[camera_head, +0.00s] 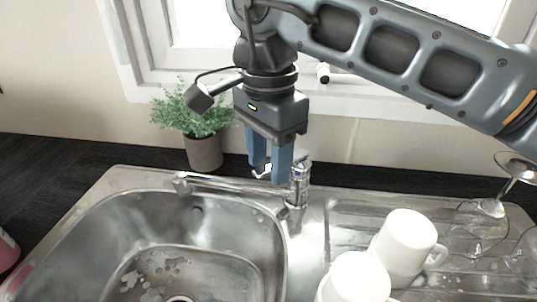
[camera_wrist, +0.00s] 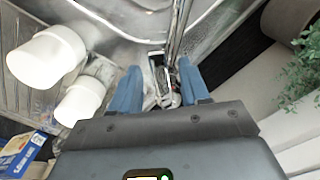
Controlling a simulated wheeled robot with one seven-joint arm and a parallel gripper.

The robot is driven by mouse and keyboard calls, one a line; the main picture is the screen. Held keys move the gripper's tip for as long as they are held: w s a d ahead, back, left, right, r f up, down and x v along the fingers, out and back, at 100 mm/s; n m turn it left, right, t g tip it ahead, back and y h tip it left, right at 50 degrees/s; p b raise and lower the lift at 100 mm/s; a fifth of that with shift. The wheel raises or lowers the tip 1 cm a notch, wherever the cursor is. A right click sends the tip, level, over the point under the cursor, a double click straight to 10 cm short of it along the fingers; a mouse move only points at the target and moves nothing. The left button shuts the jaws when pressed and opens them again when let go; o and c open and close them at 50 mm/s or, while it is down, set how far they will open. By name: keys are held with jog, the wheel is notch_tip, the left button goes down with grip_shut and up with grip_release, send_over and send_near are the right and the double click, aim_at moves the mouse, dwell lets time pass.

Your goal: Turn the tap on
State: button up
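The chrome tap (camera_head: 298,184) stands behind the sink (camera_head: 126,188), its spout reaching left over the basin. Its top and handle show in the wrist view (camera_wrist: 161,75), between and just beyond the fingertips. My gripper (camera_head: 268,178) points down close to the tap's top, slightly left of its body in the head view. The two blue fingers are apart with a gap between them, also in the wrist view (camera_wrist: 160,78). Nothing is held between them. I cannot tell whether a finger touches the handle. No running water can be made out under the spout.
Two white mugs (camera_head: 408,242) stand on the drainer at right, with clear glasses (camera_head: 475,222) beyond. A potted plant (camera_head: 204,150) stands behind the sink at left. The window frame (camera_head: 350,98) is close behind my arm. The basin is open and free.

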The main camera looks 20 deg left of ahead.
grip_shut()
dwell(0.5)
jog(key=shift+w+d+r+g+y, duration=0.15)
jog(key=shift+w+r+g+y, duration=0.25)
jog(key=shift+r+g, duration=0.25)
jog(key=shift+w+d+r+g+y, duration=0.15)
jog(key=shift+w+r+g+y, duration=0.25)
jog(key=shift+g, duration=0.45)
jog(key=shift+s, duration=0.1)
jog(key=shift+o, duration=0.5)
grip_release()
jog(key=shift+r, duration=0.1)
jog(key=b+v, duration=0.1)
jog(key=v, duration=0.6)
jog(key=shift+r, duration=0.3)
